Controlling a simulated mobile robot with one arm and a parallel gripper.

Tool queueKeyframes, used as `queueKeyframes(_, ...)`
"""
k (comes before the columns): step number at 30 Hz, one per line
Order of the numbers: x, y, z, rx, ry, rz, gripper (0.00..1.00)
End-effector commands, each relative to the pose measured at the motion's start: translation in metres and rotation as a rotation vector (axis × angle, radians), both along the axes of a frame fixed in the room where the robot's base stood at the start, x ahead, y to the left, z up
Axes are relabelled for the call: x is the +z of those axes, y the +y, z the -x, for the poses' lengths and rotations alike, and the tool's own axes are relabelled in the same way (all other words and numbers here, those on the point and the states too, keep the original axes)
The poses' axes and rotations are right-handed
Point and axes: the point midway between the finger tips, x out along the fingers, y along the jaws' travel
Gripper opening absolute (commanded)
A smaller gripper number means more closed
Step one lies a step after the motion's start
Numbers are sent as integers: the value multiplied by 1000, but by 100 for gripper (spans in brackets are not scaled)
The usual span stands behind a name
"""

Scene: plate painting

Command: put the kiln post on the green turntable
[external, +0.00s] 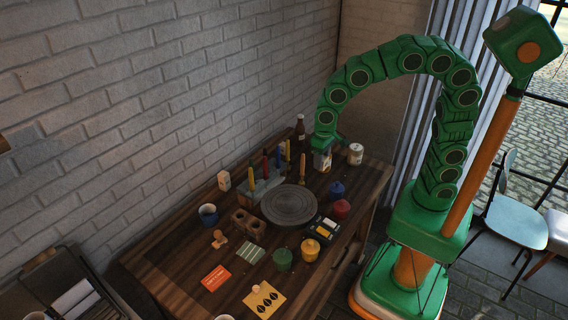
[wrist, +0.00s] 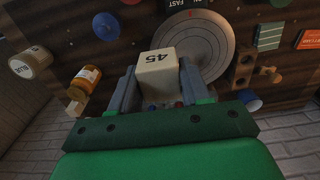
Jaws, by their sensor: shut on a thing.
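A cream square-ended block marked 45, seemingly the kiln post (wrist: 156,62), is between the fingers of my gripper (wrist: 158,78) in the wrist view. My gripper is shut on it.
Paint sticks in a grey rack (external: 268,194) stand upright between my gripper and the table's left side. A dark bottle (external: 300,128) stands at the back.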

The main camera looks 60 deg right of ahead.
Motion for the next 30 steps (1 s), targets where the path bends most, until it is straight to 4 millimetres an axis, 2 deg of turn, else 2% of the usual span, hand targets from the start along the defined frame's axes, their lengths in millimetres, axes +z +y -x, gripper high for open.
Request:
queueKeyframes(3, -1, -3, 9, -3, -2, -1, 13)
queueKeyframes(12, -43, -3, 9, -3, 5, 3, 13)
queueKeyframes(17, -52, -1, 6, -3, 1, 1, 13)
queueKeyframes(30, -72, 22, -31, -3, 0, 0, 13)
